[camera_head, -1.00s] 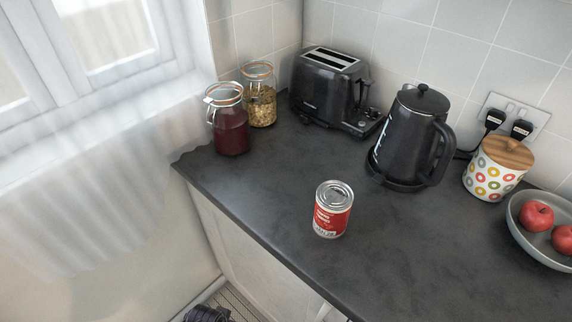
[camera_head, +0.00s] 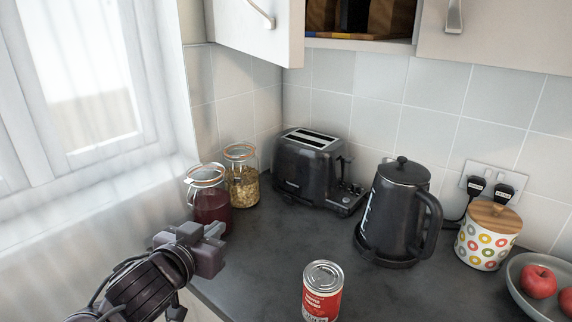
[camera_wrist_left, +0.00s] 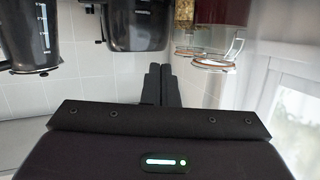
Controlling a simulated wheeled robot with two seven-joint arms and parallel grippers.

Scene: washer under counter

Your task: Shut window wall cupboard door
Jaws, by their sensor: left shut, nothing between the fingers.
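The window wall cupboard door (camera_head: 258,30) is a pale panel at the top of the head view, swung open, with a bar handle (camera_head: 263,14). The open cupboard (camera_head: 362,18) beside it shows dark and brown items inside. My left gripper (camera_head: 215,243) is shut and empty, below the door and in front of the glass jars, apart from the door. In the left wrist view its closed fingers (camera_wrist_left: 160,85) point towards the tiled wall, and the door cannot be made out there. My right gripper is not in view.
On the dark counter stand a jar of red contents (camera_head: 208,205), a jar of dry food (camera_head: 242,180), a toaster (camera_head: 310,170), a kettle (camera_head: 398,215), a red can (camera_head: 321,295), a dotted canister (camera_head: 485,240) and a fruit bowl (camera_head: 525,285). The window (camera_head: 90,80) is at left.

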